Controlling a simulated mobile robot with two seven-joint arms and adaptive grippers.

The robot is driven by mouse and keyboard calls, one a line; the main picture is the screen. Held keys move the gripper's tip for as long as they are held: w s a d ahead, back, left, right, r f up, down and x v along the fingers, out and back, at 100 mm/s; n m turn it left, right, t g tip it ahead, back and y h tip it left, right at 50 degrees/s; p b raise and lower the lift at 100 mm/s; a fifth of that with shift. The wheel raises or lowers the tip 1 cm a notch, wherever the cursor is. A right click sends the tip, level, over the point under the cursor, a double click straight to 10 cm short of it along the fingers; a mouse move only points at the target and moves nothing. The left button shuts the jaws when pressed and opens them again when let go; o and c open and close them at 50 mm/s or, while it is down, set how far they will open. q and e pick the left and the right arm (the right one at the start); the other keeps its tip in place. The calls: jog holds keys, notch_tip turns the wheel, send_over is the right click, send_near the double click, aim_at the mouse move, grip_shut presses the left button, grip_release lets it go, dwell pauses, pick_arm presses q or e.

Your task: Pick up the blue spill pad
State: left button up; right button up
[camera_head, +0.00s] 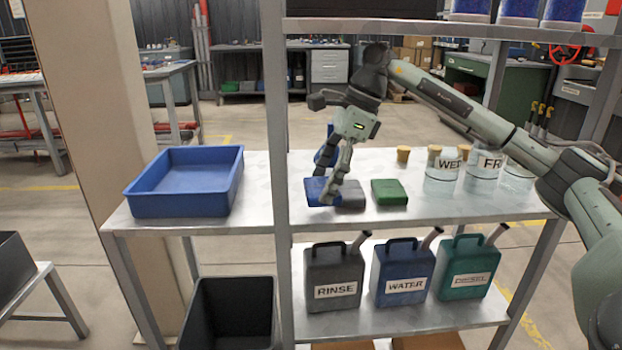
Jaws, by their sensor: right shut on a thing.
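The blue spill pad (316,190) is on the metal shelf, just right of the shelf's upright post. My right gripper (329,200) points down over it from above, its fingers shut on the pad's right side. I cannot tell whether the pad is lifted off the shelf. A grey pad (351,195) lies close beside it, and a green pad (389,192) lies farther right. Another blue object (325,153) shows partly behind the gripper. My left gripper is not in view.
A blue tray (187,181) sits left of the post. Corked glass jars (442,172) stand right of the pads, near my right forearm. Labelled jerrycans (334,275) stand on the lower shelf. The upright post (275,120) and upper shelf (400,29) limit room around the arm.

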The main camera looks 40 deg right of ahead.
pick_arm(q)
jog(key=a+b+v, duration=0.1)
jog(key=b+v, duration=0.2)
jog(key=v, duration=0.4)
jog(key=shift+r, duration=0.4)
pick_arm(e)
jog(key=s, duration=1.2)
jog(key=shift+a, duration=0.25)
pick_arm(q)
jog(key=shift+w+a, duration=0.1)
pick_arm(e)
jog(key=shift+s, duration=0.1)
